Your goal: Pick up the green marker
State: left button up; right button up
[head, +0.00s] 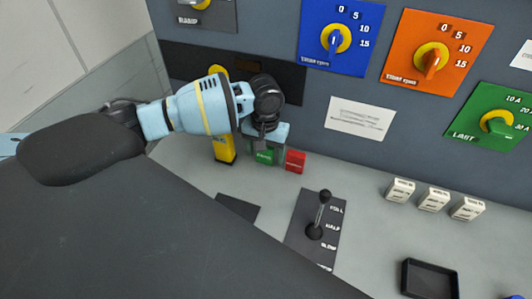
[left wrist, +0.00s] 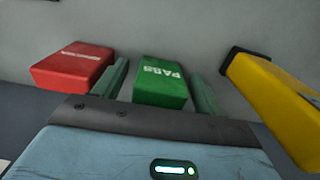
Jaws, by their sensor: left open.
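The green marker (head: 263,156) is a small block lettered PASS, standing on the grey ledge beside a red block. In the left wrist view the green marker (left wrist: 160,82) lies between the two greenish fingers of my left gripper (left wrist: 160,92). A gap shows on each side of it, and the fingers are open. In the head view my left gripper (head: 262,142) is directly over the marker and hides its upper part. My right gripper is not in view.
The red block (head: 295,161) stands close to the right of the marker, and a yellow block (head: 224,150) to its left. A lever (head: 317,220) on a dark plate is nearer. Several white tags (head: 433,199) and a black tray (head: 430,279) are at right. A dial panel rises behind.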

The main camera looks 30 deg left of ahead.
pick_arm(q)
jog(key=c, duration=1.1)
notch_tip(320, 180, up, 10)
jog(key=shift+r+p, duration=0.1)
jog(key=shift+p, duration=0.4)
jog(key=s+d+m, duration=0.1)
jog(key=s+d, duration=0.1)
jog(key=s, duration=0.1)
jog(key=s+d, duration=0.3)
jog(key=s, duration=0.1)
jog(key=s+d+m, duration=0.1)
jog(key=s+d, duration=0.2)
jog(key=shift+s+d+r+m, duration=0.15)
jog(key=shift+s+m, duration=0.15)
jog(key=shift+s, duration=0.05)
